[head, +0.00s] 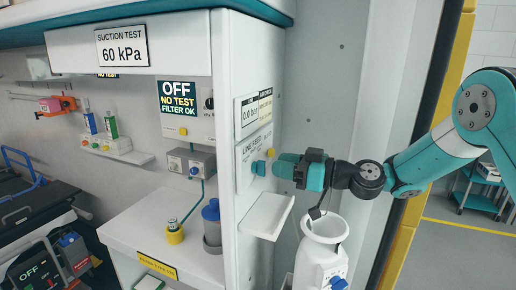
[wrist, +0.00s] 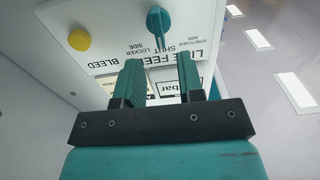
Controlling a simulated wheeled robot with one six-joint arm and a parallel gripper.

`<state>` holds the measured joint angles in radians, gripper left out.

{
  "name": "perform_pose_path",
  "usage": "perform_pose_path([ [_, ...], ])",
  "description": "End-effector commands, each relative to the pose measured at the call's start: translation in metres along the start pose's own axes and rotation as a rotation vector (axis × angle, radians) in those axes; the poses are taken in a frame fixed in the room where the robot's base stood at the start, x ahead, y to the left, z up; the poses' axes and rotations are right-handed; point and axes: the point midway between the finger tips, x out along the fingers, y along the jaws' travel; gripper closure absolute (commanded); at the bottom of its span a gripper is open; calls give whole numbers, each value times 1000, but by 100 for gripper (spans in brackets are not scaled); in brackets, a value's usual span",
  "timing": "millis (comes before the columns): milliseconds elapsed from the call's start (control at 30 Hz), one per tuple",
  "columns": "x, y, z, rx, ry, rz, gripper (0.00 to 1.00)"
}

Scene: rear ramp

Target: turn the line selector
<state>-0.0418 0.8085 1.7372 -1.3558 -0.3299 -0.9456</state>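The line selector is a teal knob (wrist: 157,20) on the white LINE FEED panel (wrist: 110,38). In the wrist view its narrow end points down, towards the SHUT label. In the head view the selector (head: 258,168) shows small on the panel, just left of my gripper (head: 279,166). In the wrist view my gripper (wrist: 158,60) is open, its two teal fingers apart with nothing held. The knob lies above the fingertips in that picture, roughly centred between them. I cannot tell whether a fingertip touches it.
A yellow bleed button (wrist: 79,39) sits beside the selector. A 0.0 bar display (head: 251,113) is above it. A white shelf (head: 266,215) juts out below my gripper, and a white canister (head: 322,240) stands below my wrist. A sign (head: 177,97) reads OFF, NO TEST, FILTER OK.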

Motion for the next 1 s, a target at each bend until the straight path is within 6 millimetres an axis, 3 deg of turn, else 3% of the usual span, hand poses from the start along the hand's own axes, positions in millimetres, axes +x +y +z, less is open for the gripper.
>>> perform_pose_path([
  [100,23,-1,-4,0,0,-4,65],
  [300,44,0,-2,1,1,-1,65],
  [667,49,0,0,1,1,0,65],
  [800,49,0,0,0,1,1,94],
  [1000,50,0,1,-7,1,3,94],
])
